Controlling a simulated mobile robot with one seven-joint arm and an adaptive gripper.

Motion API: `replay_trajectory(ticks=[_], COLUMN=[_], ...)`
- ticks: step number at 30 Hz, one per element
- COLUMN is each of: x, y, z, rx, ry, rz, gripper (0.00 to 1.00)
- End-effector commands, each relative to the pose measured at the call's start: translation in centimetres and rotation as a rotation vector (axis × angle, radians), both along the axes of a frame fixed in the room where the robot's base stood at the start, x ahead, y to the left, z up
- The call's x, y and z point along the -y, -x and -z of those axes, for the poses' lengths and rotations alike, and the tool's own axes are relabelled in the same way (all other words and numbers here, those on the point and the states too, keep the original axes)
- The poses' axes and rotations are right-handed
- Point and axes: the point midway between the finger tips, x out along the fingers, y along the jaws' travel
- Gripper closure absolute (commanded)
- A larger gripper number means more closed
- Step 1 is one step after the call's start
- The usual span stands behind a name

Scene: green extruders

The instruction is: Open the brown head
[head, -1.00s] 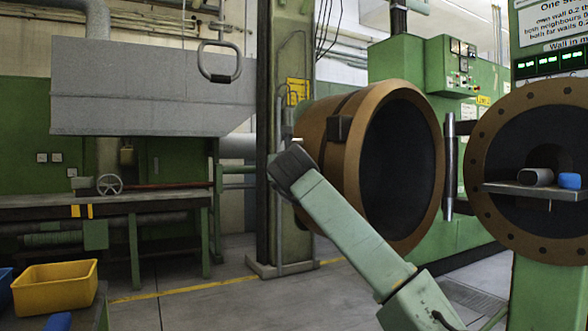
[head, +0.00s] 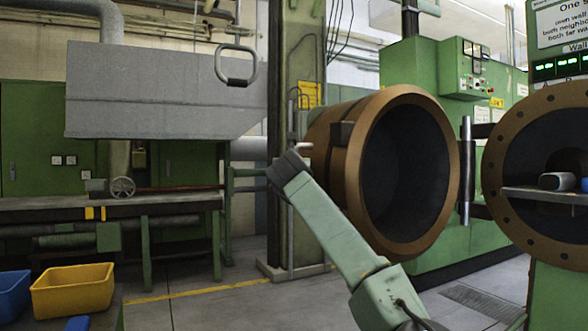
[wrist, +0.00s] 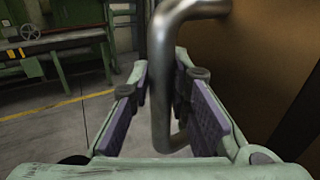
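The brown head (head: 352,165) is a large round cover with a dark hollow inside. It stands swung away from the flanged opening (head: 497,199) at the right, with its hollow side showing. A bent metal handle (wrist: 163,95) sticks out from the brown surface in the wrist view. My gripper (head: 288,168) is at the head's left side in the head view. In the wrist view my gripper (wrist: 165,95) is open, its purple-padded fingers on either side of the handle's bar. I see no firm grip on the bar.
A vertical hinge post (head: 466,172) stands between head and opening. A shelf (head: 545,196) with small objects crosses the opening. A green column (head: 297,120) stands behind the head. A bench (head: 60,209) and yellow bin (head: 73,291) are at the left. Floor between is clear.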

Motion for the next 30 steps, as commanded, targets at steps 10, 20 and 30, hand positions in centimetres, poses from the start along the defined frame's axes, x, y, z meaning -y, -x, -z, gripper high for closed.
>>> replay_trajectory(ticks=[10, 20, 30], x=[0.0, 0.1, 0.1], y=[0.0, 0.5, 5.7], z=[0.0, 0.0, 0.0], rx=[0.000, 0.001, 0.002], ry=[0.000, 0.000, 0.002], rz=[0.000, 0.000, 0.000], gripper=[0.64, 0.64, 0.64])
